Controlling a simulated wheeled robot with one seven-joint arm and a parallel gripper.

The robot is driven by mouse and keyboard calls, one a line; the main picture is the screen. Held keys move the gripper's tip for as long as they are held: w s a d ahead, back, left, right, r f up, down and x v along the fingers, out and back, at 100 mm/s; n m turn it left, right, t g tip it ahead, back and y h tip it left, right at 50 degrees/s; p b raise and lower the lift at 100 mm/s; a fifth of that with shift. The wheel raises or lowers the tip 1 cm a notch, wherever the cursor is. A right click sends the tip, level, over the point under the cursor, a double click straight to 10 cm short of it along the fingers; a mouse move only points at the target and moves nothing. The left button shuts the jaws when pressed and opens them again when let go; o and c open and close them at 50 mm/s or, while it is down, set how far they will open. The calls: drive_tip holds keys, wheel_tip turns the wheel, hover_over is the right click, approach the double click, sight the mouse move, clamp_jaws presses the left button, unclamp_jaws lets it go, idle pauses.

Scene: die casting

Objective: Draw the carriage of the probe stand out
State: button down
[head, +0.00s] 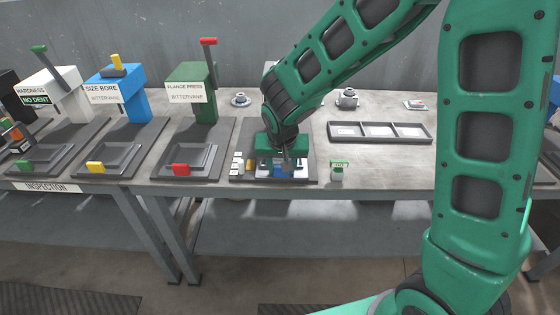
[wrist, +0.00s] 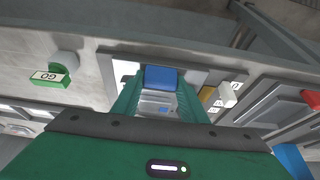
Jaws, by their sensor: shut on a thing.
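The probe stand is mostly hidden behind my arm in the head view; its dark base plate (head: 240,176) shows on the bench. A blue block (head: 281,171), seemingly the handle of its carriage, is at the front of the plate. My gripper (head: 282,160) points down over the plate. In the wrist view, the blue block (wrist: 161,77) sits between the two green fingers of my gripper (wrist: 160,88), which is shut on it. A pale carriage part shows behind the block between the fingers. How far the carriage is out cannot be told.
A green-topped GO block (head: 338,170) stands to the right. A three-part tray (head: 380,132) lies behind it. The flange press (head: 192,92) stands left. The bench's front edge is close.

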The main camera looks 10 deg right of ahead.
drive_tip(key=shift+s, duration=0.2)
drive_tip(key=c, duration=1.1)
unclamp_jaws()
drive_tip(key=v, duration=1)
drive_tip(key=shift+s+a+r, duration=0.1)
drive_tip(key=shift+s+r, duration=0.1)
drive_tip(key=shift+r, duration=0.1)
